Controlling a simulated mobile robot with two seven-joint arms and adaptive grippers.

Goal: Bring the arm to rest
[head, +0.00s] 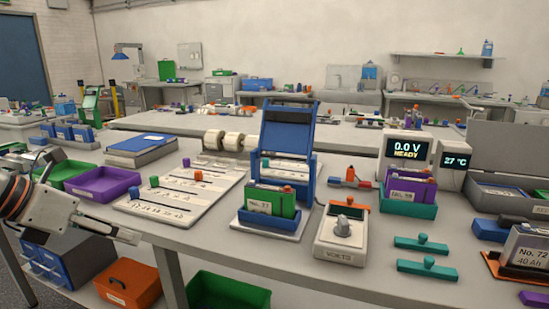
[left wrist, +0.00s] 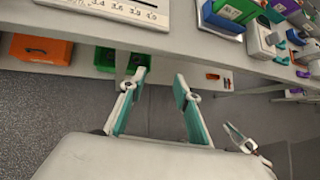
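My left gripper (head: 122,233) is at the left of the head view, low beside the front edge of the bench. In the left wrist view its two teal-lined fingers (left wrist: 159,82) stand apart with nothing between them, over the floor in front of the bench. What looks like my right gripper (left wrist: 242,140) shows small at the lower right of the left wrist view. I cannot tell whether it is open or shut, and it is not in the head view.
The bench holds a purple tray (head: 104,184), a white marked board (head: 178,206), a blue stand with a green battery (head: 270,200), a VOLTS dial box (head: 342,232) and a 0.0 V READY display (head: 407,148). An orange bin (head: 129,285) and a green bin (head: 228,290) sit below.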

